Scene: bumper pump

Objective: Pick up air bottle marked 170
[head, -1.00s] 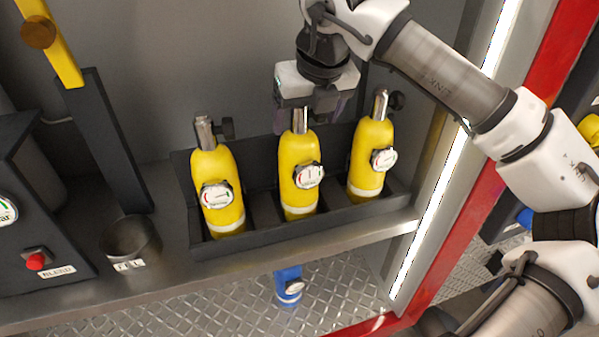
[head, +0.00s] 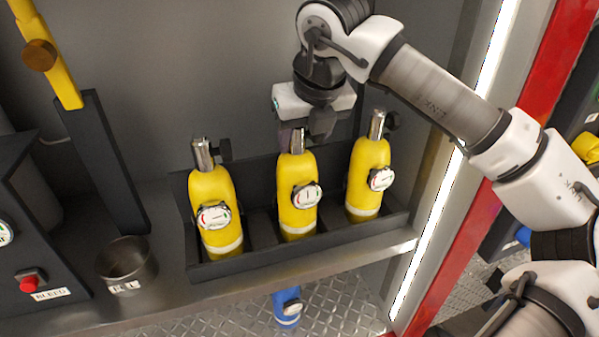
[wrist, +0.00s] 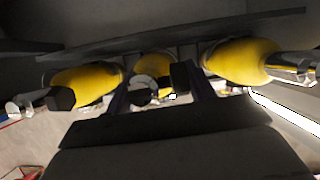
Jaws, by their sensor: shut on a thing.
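Three yellow air bottles with round gauges stand upright in a dark rack (head: 260,256): left (head: 216,185), middle (head: 297,172) and right (head: 368,160). The gauge faces are too small to read, so I cannot tell which is marked 170. My gripper (head: 304,134) is at the top of the middle bottle, shut on it, partly behind its metal neck. In the wrist view the middle bottle (wrist: 152,65) shows between the two fingers (wrist: 160,88), with a dark knob and gauge near them. The bottle still sits in the rack.
The left and right bottles stand close on either side. A dark round cup (head: 126,262) and a panel with a red button (head: 29,284) are to the left. A lit post (head: 455,165) is to the right. A blue bottle (head: 287,306) is below the shelf.

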